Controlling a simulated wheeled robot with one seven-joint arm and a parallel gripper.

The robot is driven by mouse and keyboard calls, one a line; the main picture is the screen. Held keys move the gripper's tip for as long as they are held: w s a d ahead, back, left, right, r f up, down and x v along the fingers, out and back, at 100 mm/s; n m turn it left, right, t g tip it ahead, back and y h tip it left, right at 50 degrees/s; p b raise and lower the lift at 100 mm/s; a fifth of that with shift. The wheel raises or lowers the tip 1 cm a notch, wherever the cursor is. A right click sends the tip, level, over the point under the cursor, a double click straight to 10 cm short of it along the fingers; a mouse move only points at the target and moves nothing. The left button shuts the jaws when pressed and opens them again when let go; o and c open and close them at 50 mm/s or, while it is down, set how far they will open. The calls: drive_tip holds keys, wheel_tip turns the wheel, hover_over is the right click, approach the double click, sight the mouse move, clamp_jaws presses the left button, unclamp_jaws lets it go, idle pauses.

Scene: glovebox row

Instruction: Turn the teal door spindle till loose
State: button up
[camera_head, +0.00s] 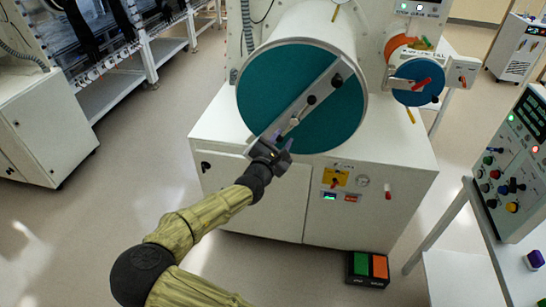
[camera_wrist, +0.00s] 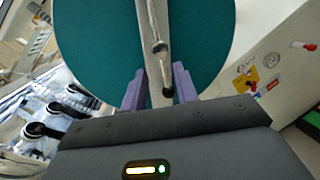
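The large round teal door (camera_head: 340,110) closes the white cylinder and has a pale bar running diagonally across it. A dark hub (camera_head: 311,100), which looks like the spindle, sits mid-bar, with a light-coloured handle piece (camera_head: 293,122) below it. My gripper (camera_head: 280,145) is at the door's lower left edge, by the bar's lower end. In the wrist view, its purple fingers (camera_wrist: 159,85) stand apart on either side of the bar (camera_wrist: 151,40). I cannot tell whether the fingers touch anything.
A smaller blue round door (camera_head: 417,84) with a red handle is at the right. A white cabinet (camera_head: 250,190) with a yellow switch plate (camera_head: 335,178) stands below. A control console (camera_head: 515,160) is at far right, and a green-and-orange pedal (camera_head: 369,267) is on the floor.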

drive_tip(key=b+v, duration=0.1)
drive_tip(key=v, duration=0.5)
drive_tip(key=shift+s+d, duration=0.1)
idle(0.6)
drive_tip(key=s+d+f+m+g, duration=0.3)
drive_tip(key=d+f+m+g, duration=0.3)
drive_tip(key=d, duration=0.3)
drive_tip(key=s+d+f+m+g, duration=0.3)
drive_tip(key=d+f+m+g, duration=0.25)
drive_tip(key=d+f, duration=0.3)
drive_tip(key=s+d+r+m+g+y, duration=0.1)
drive_tip(key=s+r+m+y, duration=0.2)
drive_tip(key=s+r+m, duration=0.2)
drive_tip(key=s+d+r+m+g+y, duration=0.2)
drive_tip(key=s+r+m, duration=0.3)
drive_tip(key=s+m, duration=0.5)
drive_tip(key=shift+s+r+y, duration=0.4)
drive_tip(key=shift+s+y, duration=0.2)
drive_tip(key=shift+s, duration=0.25)
